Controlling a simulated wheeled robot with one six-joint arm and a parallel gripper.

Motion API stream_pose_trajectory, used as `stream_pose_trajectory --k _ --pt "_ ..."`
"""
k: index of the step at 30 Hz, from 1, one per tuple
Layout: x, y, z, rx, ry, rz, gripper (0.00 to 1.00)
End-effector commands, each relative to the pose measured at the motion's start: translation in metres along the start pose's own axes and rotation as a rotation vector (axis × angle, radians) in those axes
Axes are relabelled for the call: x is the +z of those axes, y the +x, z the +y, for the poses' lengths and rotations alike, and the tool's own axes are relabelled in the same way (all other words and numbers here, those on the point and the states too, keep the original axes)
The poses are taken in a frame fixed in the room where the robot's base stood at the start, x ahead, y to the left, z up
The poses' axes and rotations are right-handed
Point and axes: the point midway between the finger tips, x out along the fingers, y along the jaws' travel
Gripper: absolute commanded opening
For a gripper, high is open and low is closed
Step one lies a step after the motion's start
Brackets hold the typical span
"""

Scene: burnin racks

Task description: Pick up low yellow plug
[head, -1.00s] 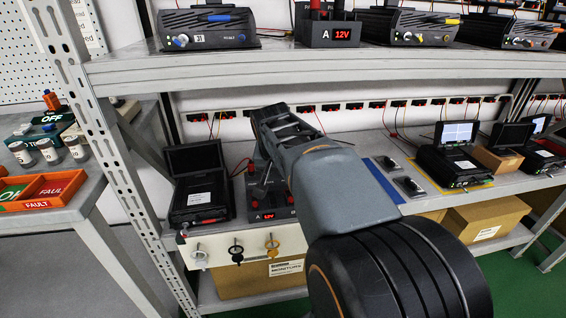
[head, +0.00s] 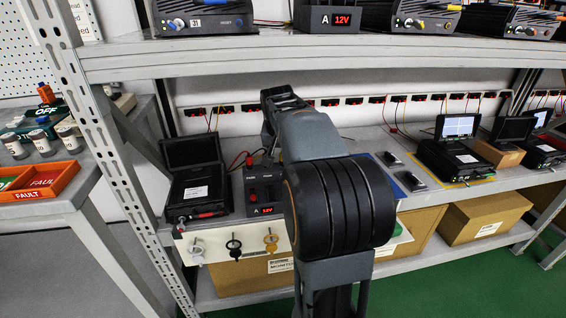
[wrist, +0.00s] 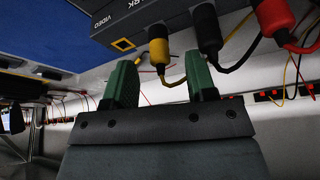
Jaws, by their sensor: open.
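In the wrist view a yellow plug (wrist: 158,47) sits against the underside edge of a dark unit (wrist: 120,30) marked VIDEO. A yellow-black lead curls from it. My gripper (wrist: 158,66) is open and empty, with one green finger on each side below the plug. The fingertips are near the plug, with a gap visible on both sides; I cannot tell the depth. In the head view my arm hides the plug, and the gripper tips cannot be made out.
A black plug (wrist: 207,30) hangs close above my right finger, and a red plug (wrist: 272,18) is further right. In the head view a 12V supply (head: 264,192) and an open black case (head: 195,180) stand left of my arm. The upper shelf (head: 300,62) crosses above.

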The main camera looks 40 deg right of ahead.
Motion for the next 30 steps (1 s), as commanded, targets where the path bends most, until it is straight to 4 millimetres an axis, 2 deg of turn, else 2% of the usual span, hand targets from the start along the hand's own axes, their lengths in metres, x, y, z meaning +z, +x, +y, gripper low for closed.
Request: stream_pose_trajectory --k 1,5,13,27,30 --pt "0.002 0.012 0.0 0.001 0.0 -0.003 0.52" --pt "0.001 0.028 0.0 0.0 0.0 -0.001 0.52" --pt "0.0 0.03 0.0 0.0 -0.001 0.0 0.52" --pt "0.0 0.03 0.0 0.0 0.0 0.0 0.07" --pt "0.0 0.03 0.0 0.0 0.0 0.0 0.06"
